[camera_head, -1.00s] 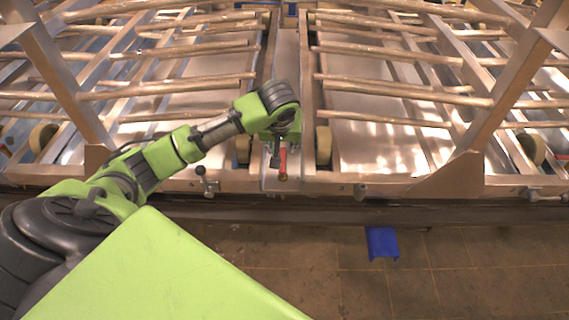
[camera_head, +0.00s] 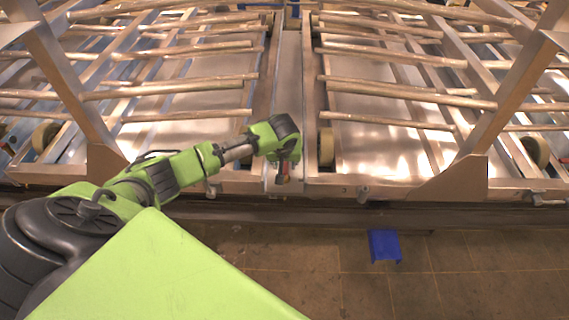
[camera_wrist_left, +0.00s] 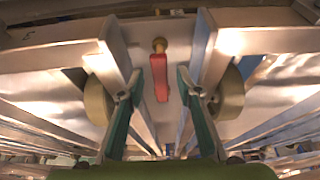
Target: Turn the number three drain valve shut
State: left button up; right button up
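A valve with a red lever handle and a brass-coloured end (camera_wrist_left: 160,72) is in the middle of the left wrist view, against a metal channel. In the head view its red handle (camera_head: 283,179) shows just below my left gripper (camera_head: 285,170), mostly covered by it. In the left wrist view my left gripper (camera_wrist_left: 160,90) is open, with one green finger on each side of the handle. A gap shows on both sides; I cannot tell the depth between fingertips and handle. A small mark like a 3 is on the rail right of this valve. My right gripper is not in view.
Metal frame bars and rollers (camera_wrist_left: 227,92) flank the channel. A blue bracket (camera_head: 383,245) stands at the floor in front.

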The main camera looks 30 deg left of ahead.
pick_arm(q)
grip_shut()
